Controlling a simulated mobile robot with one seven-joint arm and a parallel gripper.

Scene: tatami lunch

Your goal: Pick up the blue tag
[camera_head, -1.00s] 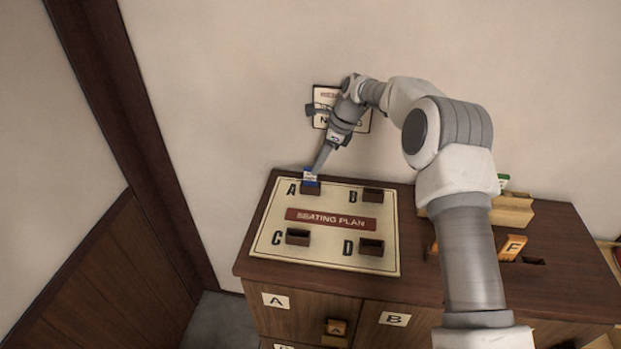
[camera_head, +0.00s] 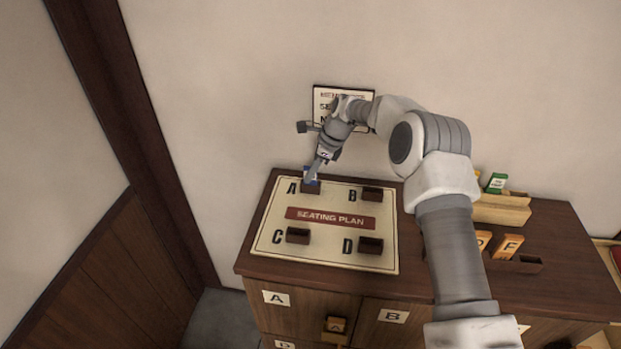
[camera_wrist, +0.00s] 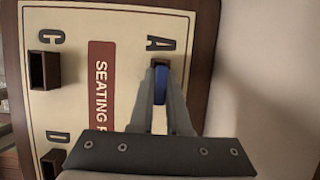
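The blue tag (camera_head: 309,174) stands upright in the small dark holder (camera_head: 311,187) by the letter A, at the back left of the seating plan board (camera_head: 262,238). My gripper (camera_head: 314,173) reaches down to it from above and partly hides it in the head view. In the wrist view, the blue tag (camera_wrist: 160,86) shows as a narrow blue strip between the two fingers of my gripper (camera_wrist: 160,75), with one finger on each side. Whether both fingers press on it is too fine to tell.
Holders B (camera_head: 372,194), C (camera_head: 298,235) and D (camera_head: 370,245) on the board look empty. To the right are a wooden rack (camera_head: 500,214) with a green tag (camera_head: 496,183) and orange tags such as F (camera_head: 508,247). The wall is close behind.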

